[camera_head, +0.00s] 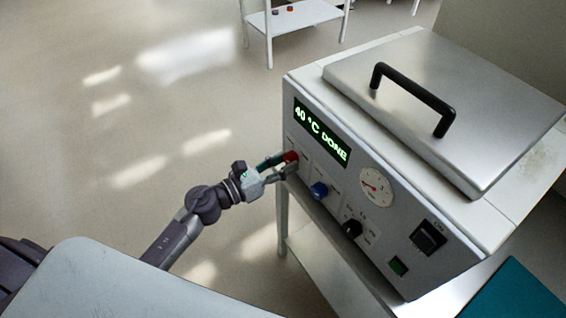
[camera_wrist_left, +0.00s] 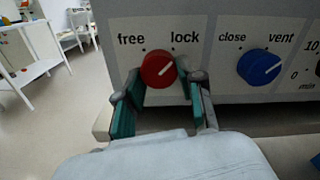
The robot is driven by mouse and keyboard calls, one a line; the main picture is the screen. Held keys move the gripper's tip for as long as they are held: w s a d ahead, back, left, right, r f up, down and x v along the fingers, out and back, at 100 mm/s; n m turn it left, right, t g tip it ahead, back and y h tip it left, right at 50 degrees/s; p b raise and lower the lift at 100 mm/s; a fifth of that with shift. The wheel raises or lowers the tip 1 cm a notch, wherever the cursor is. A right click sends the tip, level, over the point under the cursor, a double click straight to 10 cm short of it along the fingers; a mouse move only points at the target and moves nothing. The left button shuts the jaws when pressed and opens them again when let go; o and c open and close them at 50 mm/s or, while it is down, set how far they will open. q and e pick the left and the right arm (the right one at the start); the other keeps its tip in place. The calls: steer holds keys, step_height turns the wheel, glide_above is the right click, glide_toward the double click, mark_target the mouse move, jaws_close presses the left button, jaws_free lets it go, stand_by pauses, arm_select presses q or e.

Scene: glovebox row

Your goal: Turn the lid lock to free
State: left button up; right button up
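The lid lock is a red knob (camera_wrist_left: 158,69) on the front panel of a metal box-shaped unit. It sits below the words "free" and "lock", and its white line points up and right, towards "lock". It also shows in the head view (camera_head: 291,156). My left gripper (camera_wrist_left: 167,80) is open, with one fingertip on each side of the red knob. The left fingertip looks close to the knob and a gap shows on the right; I cannot tell if either touches. The gripper also shows at the panel in the head view (camera_head: 279,168). My right gripper is not in view.
A blue knob (camera_wrist_left: 259,67) marked "close" and "vent" sits right of the red one. A black knob (camera_head: 352,228), a dial (camera_head: 376,187) and switches follow. The display (camera_head: 321,131) reads "40 °C DONE". The lid (camera_head: 450,80) with its black handle is down.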

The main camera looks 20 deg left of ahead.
arm_select(q)
steer(key=c, duration=0.4)
steer(key=n+p, duration=0.1)
steer(key=n, duration=0.2)
steer(key=shift+r+n+p, duration=0.15)
steer(key=shift+n+p, duration=0.15)
steer(key=shift+p, duration=0.05)
steer(key=n+p, duration=0.2)
steer(key=n, duration=0.2)
steer(key=shift+n, duration=0.3)
steer(key=n+p, duration=0.2)
steer(key=n, duration=0.2)
steer(key=shift+r+n, duration=0.1)
steer(key=shift+n, duration=0.2)
steer(key=n+p, duration=0.2)
steer(key=n, duration=0.3)
